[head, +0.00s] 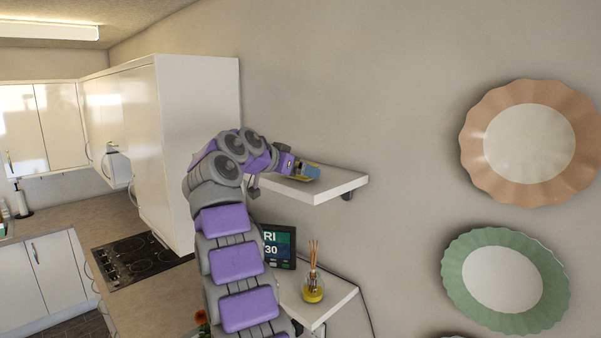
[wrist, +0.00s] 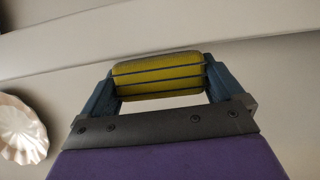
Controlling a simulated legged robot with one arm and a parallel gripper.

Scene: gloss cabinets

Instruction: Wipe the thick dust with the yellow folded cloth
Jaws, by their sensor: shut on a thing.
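My gripper (head: 304,171) is at the upper white shelf (head: 340,187), over its left part. In the wrist view my gripper (wrist: 161,82) is shut on the yellow folded cloth (wrist: 158,70), a rounded yellow pad with dark stripes held between two blue fingers. In the head view the cloth is mostly hidden by the fingers, and I cannot tell whether it touches the shelf top. I cannot make out the thick dust in either view.
A lower shelf (head: 322,311) holds a dark display (head: 279,246) and a reed diffuser (head: 313,290). A tall white cabinet (head: 200,140) stands left of my arm. A pink-rimmed plate (head: 529,140) and a green-rimmed plate (head: 503,280) hang on the right wall.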

